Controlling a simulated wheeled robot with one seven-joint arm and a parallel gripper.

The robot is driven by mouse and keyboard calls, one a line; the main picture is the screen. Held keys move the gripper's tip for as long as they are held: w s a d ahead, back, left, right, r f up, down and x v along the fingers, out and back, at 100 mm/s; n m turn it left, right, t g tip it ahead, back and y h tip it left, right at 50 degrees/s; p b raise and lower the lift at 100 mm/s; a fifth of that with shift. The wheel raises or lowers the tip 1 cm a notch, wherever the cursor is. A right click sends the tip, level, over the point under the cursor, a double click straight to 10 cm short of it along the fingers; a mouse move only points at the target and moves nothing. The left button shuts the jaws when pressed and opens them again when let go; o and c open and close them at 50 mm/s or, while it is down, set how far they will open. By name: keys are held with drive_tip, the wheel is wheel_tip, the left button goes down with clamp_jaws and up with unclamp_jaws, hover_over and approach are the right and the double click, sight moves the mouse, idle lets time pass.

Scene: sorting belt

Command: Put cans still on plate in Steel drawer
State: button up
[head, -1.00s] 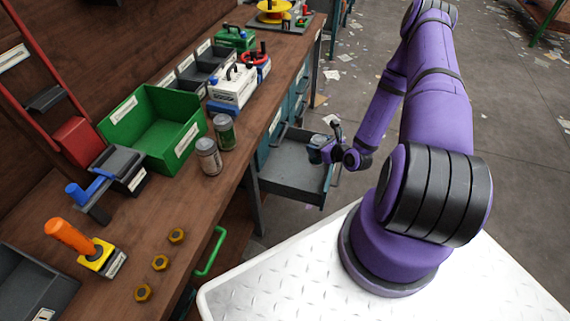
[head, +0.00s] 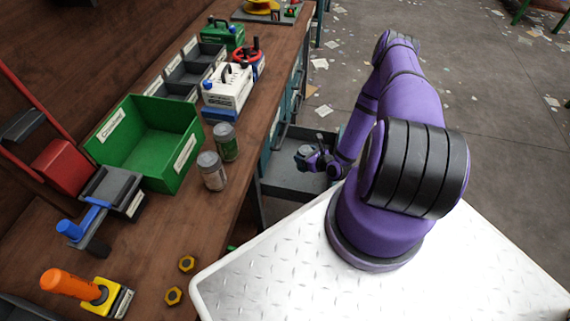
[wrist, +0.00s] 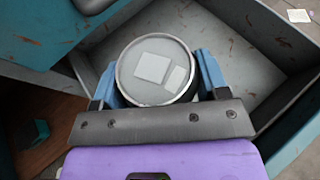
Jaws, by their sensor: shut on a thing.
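My gripper (head: 306,157) is shut on a can, gripping it from both sides over the open grey steel drawer (head: 285,178). In the wrist view the can's round grey lid (wrist: 155,72) with two pale patches sits between the blue fingers (wrist: 158,82), and the drawer's bare floor (wrist: 245,35) shows below and beyond it. I cannot tell whether the can touches the drawer floor.
A green crate (head: 150,140) stands left of the two cans on the bench (head: 150,225). A white box with a handle (head: 228,90), black bins (head: 195,68) and a red wheel (head: 246,62) are behind. An orange-handled tool (head: 75,285) and yellow nuts (head: 187,264) lie nearer.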

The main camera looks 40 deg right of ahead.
drive_tip(key=shift+w+a+f, duration=0.1)
drive_tip(key=shift+w+f, duration=0.1)
drive_tip(key=shift+f, duration=1.05)
drive_tip(key=shift+w+f, duration=0.2)
drive_tip(key=shift+w, duration=0.1)
drive_tip(key=w+d+f, duration=0.2)
drive_tip(key=w+d, duration=0.2)
drive_tip(key=w, duration=0.2)
drive_tip(key=w+d+f, duration=0.3)
drive_tip(key=w+d, duration=0.1)
drive_tip(key=w, duration=0.3)
drive_tip(key=shift+w, duration=0.15)
drive_tip(key=shift+f, duration=0.55)
drive_tip(key=o, duration=0.9)
drive_tip(key=shift+r, duration=0.1)
